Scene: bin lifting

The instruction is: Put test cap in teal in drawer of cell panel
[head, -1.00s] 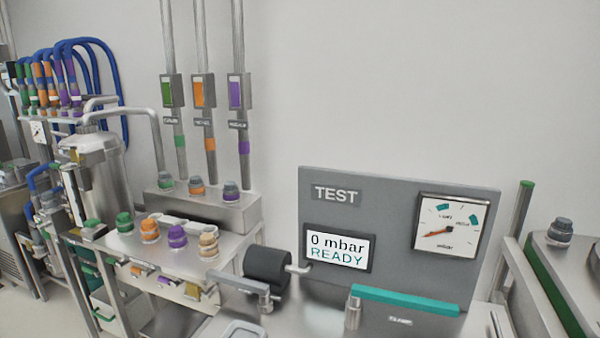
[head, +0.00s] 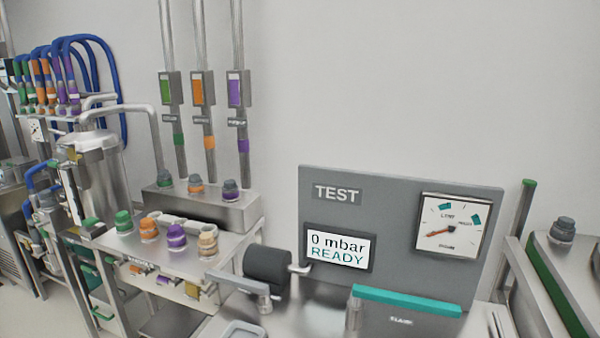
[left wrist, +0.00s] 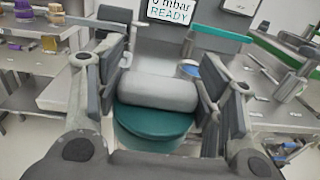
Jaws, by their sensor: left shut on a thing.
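A teal round cap (left wrist: 152,127) with a thick grey grip bar (left wrist: 158,90) across its top is in the left wrist view. My left gripper (left wrist: 160,95) is shut on this cap, with a dark finger pad on each side of the grey bar. The cap is held above the floor in front of the test bench. My left gripper and the cap do not show in the head view. My right gripper is in neither view. I cannot make out a cell panel or its drawer in these frames.
The grey TEST panel (head: 400,190) reads "0 mbar READY" and carries a dial (head: 450,227). A teal bar (head: 406,300) and a dark cylinder (head: 267,266) are on the bench before it. A steel table (head: 185,242) with several coloured caps stands left.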

